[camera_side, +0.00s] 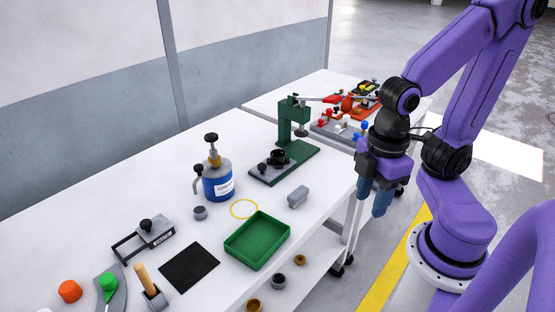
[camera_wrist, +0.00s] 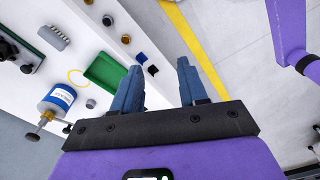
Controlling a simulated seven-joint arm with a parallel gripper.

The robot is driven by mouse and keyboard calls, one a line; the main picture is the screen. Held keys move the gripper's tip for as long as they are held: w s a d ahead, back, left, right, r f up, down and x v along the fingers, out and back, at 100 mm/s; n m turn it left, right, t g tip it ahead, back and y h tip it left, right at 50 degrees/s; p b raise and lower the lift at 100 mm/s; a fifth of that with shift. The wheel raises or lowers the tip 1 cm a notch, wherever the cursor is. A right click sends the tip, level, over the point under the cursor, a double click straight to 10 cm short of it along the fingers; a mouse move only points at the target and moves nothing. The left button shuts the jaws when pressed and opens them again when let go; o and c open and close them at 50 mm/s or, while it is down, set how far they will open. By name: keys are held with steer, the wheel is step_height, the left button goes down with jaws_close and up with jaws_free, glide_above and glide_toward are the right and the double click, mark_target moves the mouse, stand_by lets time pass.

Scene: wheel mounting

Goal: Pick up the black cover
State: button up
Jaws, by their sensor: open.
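My gripper (camera_side: 374,200) hangs off the right edge of the white bench, pointing down, with its two blue fingers apart. In the wrist view the gripper (camera_wrist: 160,68) is open and nothing is held between the fingers. I cannot tell for sure which item is the black cover. A small black round part (camera_side: 278,157) sits on the base of the green press (camera_side: 296,125), left of my gripper. A small dark ring-like part (camera_side: 278,281) is on the lower shelf. A small black item (camera_wrist: 153,70) shows beyond the fingers in the wrist view.
The white bench (camera_side: 330,185) carries a green tray (camera_side: 258,240), a blue canister (camera_side: 218,185), a grey block (camera_side: 298,196) and a flat black square (camera_side: 188,267). Red and blue parts (camera_side: 345,125) stand at the back. Open floor lies right of the bench, with a yellow line (camera_side: 390,265).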

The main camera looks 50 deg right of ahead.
steer(key=o, duration=0.9)
steer(key=shift+c, duration=0.2)
